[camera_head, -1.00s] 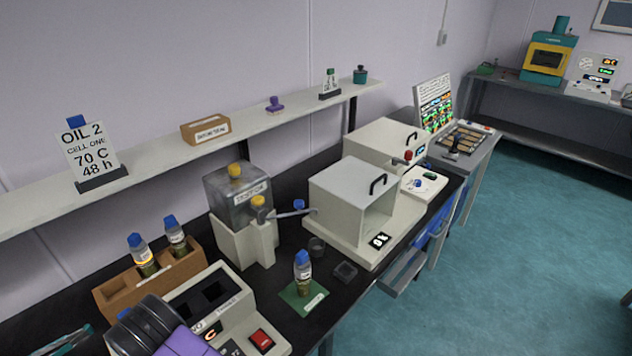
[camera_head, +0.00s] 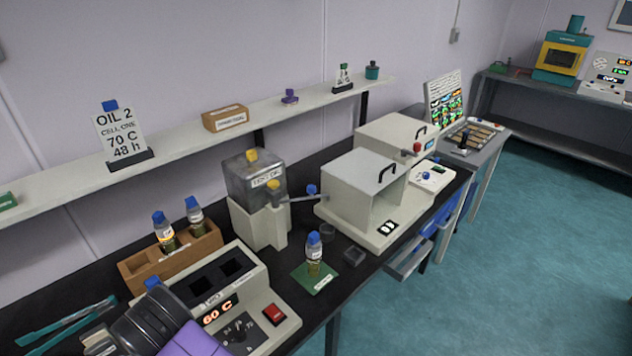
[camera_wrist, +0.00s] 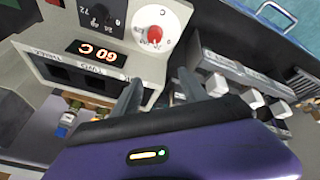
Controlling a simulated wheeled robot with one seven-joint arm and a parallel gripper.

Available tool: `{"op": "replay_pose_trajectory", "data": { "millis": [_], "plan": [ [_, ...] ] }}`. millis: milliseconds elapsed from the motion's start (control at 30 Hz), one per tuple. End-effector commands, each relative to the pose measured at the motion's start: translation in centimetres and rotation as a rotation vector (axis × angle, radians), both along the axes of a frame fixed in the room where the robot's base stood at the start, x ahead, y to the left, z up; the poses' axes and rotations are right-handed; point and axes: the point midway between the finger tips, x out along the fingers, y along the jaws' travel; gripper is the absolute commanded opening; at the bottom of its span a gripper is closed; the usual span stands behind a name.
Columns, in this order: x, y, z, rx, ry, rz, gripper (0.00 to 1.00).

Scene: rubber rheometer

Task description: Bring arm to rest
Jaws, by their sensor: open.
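My gripper (camera_wrist: 160,90) is open in the wrist view, its two dark fingers apart with nothing held between them. It points toward the grey heating block (camera_wrist: 95,55) with the lit 60 C display and a red button; I cannot tell the gap between them. In the head view my black and purple wrist shows at the bottom left, in front of the heating block (camera_head: 262,318). The fingertips cannot be made out there.
Blue-capped bottles stand in a wooden rack (camera_head: 140,277), and one bottle (camera_head: 314,256) stands on a green mat (camera_head: 300,272). A tank (camera_head: 255,185) and white open-fronted box (camera_head: 350,180) stand behind. Tongs (camera_head: 65,322) lie at left. The floor (camera_head: 480,270) at right is clear.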

Motion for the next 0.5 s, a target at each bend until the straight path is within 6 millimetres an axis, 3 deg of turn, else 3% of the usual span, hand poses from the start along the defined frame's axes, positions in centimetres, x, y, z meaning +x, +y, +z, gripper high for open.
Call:
{"op": "replay_pose_trajectory", "data": {
  "millis": [133,267,367,500],
  "plan": [
    [0.2,1.7,0.9,0.177,-0.038,-0.042,0.51],
    [0.3,2.0,1.6,0.372,-0.067,-0.113,0.51],
    [0.4,1.0,2.1,0.528,-0.089,-0.189,0.51],
    [0.6,-2.5,2.6,0.724,-0.125,-0.316,0.51]
  ]
}}
